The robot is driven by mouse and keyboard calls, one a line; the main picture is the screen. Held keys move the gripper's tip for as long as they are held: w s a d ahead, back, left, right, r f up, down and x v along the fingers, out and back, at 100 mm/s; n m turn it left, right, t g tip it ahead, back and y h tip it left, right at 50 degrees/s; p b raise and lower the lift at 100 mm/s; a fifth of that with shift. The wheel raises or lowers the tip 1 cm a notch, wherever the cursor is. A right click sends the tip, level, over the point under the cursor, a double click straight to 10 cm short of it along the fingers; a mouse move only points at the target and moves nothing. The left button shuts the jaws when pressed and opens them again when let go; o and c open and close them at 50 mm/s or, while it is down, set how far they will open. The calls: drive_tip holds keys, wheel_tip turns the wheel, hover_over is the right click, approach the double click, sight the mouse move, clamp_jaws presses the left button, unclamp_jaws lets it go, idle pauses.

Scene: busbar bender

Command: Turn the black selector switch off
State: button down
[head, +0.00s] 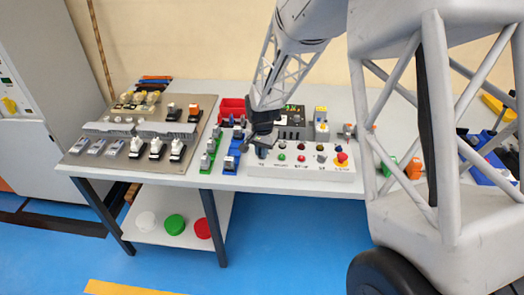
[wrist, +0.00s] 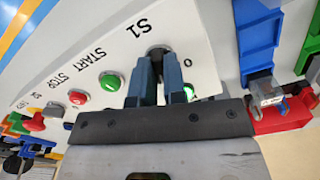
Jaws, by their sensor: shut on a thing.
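The black selector switch (wrist: 157,50) sits on the white control panel (wrist: 205,45), between the printed S1 and a printed 0. In the wrist view my gripper (wrist: 159,62) has its two blue-grey fingers around the knob, shut on it. The fingers hide most of the knob, so I cannot tell which way it points. In the head view my gripper (head: 263,150) is over the left end of the control panel (head: 315,184), and it hides the switch there.
Beside the switch are a green START button (wrist: 110,81), a red button (wrist: 77,97) and a red mushroom button (head: 342,158). Blue and green clamps (head: 231,160) stand left of the panel. A board with several components (head: 120,152) lies farther left.

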drive_tip(key=n, duration=1.2)
drive_tip(key=shift+n, duration=0.4)
drive_tip(key=c, duration=1.2)
unclamp_jaws()
drive_tip(key=shift+r, duration=0.15)
drive_tip(key=shift+r, duration=3.75)
